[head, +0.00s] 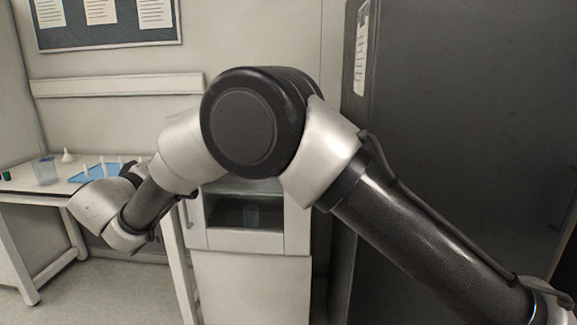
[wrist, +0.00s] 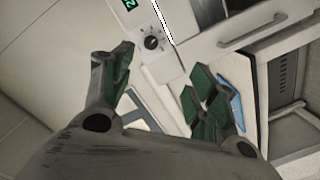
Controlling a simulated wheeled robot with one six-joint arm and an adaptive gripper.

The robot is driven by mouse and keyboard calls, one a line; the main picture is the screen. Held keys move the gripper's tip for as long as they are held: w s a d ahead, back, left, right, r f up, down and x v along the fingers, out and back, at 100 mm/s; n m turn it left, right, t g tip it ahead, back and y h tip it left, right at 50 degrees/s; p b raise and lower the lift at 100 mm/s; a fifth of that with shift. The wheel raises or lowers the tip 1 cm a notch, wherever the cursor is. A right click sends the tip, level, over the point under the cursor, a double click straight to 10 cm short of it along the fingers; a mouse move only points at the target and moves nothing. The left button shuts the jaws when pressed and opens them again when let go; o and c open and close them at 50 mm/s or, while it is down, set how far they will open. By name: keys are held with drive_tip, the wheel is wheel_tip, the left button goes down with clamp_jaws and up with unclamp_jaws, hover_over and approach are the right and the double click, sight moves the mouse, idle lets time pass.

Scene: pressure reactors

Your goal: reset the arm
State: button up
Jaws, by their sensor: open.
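My arm reaches across the head view from the lower right and bends down toward the left, its outer end in front of the white table (head: 30,186). My gripper (wrist: 160,90) shows in the wrist view with its two green-padded fingers spread wide apart. Nothing is between the fingers. In the head view the fingers are hidden or too small to make out behind the wrist links.
The table bears a clear beaker (head: 45,172), a white funnel (head: 68,156) and a blue tray (head: 92,172). A white cabinet (head: 250,285) stands behind my arm. A large dark unit (head: 480,110) fills the right. The wrist view shows a panel knob (wrist: 151,42) and a handle (wrist: 252,32).

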drive_tip(key=s+d+f+n+g+h, duration=0.1)
drive_tip(key=d+f+n+g+h, duration=0.3)
drive_tip(key=d+f, duration=0.65)
drive_tip(key=s+d+r+g, duration=0.1)
drive_tip(key=d+g, duration=0.2)
drive_tip(key=d, duration=0.6)
drive_tip(key=s+d+r+m+g, duration=0.1)
drive_tip(key=s+d+g, duration=0.15)
drive_tip(key=d, duration=0.65)
drive_tip(key=s+d+r+g, duration=0.1)
drive_tip(key=d+r+g, duration=0.15)
drive_tip(key=d, duration=0.55)
drive_tip(key=s+d+r+m+y, duration=0.2)
drive_tip(key=s+d+m, duration=0.1)
drive_tip(key=s+d, duration=0.5)
drive_tip(key=s+d+r+m+y, duration=0.2)
drive_tip(key=s+d, duration=0.5)
drive_tip(key=d, duration=0.6)
drive_tip(key=s+d+r+m+y, duration=0.1)
drive_tip(key=s+d+r+m, duration=0.2)
drive_tip(key=s+d+m, duration=0.3)
drive_tip(key=s+d, duration=0.2)
drive_tip(key=d, duration=0.3)
drive_tip(key=shift+s+d+r+g+y, duration=0.2)
drive_tip(key=shift+s+r+g+y, duration=0.05)
drive_tip(key=shift+s+g+y, duration=0.15)
drive_tip(key=shift+c, duration=0.3)
